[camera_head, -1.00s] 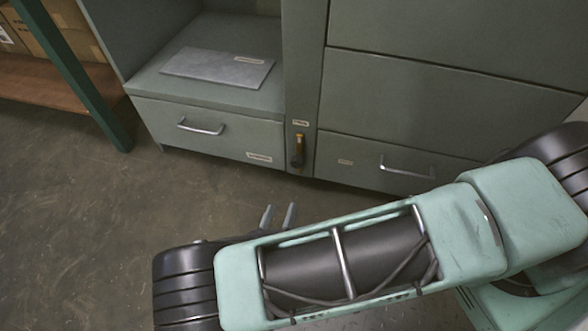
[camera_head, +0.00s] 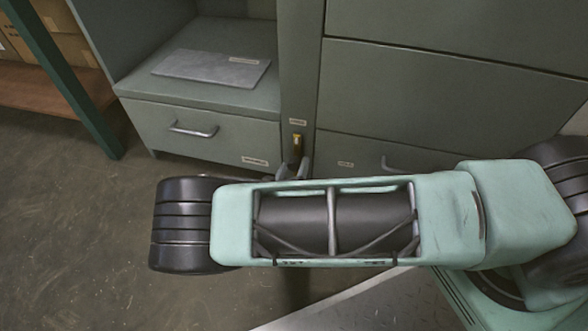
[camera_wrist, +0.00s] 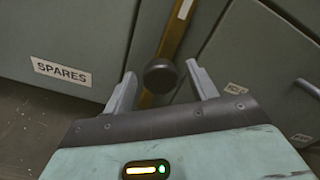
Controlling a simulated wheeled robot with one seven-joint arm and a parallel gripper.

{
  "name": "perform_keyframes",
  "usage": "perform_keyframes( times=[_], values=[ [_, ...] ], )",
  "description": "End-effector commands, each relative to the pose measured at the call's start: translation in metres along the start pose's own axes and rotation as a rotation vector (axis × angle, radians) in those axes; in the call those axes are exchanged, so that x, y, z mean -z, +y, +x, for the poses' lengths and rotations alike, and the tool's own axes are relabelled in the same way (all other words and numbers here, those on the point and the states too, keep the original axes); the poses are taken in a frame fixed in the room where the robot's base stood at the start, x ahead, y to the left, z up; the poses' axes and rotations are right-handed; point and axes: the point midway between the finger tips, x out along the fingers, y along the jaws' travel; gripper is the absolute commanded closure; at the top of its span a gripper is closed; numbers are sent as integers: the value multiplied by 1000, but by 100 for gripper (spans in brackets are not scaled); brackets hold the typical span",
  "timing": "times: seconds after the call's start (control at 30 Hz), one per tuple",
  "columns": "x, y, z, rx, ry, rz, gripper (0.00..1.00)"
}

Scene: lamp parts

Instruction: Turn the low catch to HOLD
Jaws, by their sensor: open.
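The low catch (camera_head: 297,145) is a small brass lever on the narrow post between the two cabinet sections. My gripper (camera_head: 293,170) is at the foot of the post in the head view. In the wrist view my gripper (camera_wrist: 160,80) is open, with one finger on each side of the knob and a gap to both. In the head view my fingers and arm hide the catch's lower end.
A left drawer (camera_head: 200,128) carries a label that reads SPARES in the wrist view. A label (camera_head: 345,164) is on the right lower drawer, whose handle (camera_head: 390,166) is partly hidden by my arm. A grey plate (camera_head: 212,68) lies on the shelf. Open floor lies at left.

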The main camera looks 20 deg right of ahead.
Motion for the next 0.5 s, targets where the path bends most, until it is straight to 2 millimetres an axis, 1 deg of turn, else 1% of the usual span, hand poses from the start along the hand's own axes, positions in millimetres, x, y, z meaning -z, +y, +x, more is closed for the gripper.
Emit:
perform_keyframes(
  times=[0.13,0.43,0.47,0.5],
  values=[
    [0,0,9,2,1,1,43],
    [0,0,11,0,0,1,43],
    [0,0,11,0,0,1,51],
    [0,0,11,0,0,1,62]
  ],
)
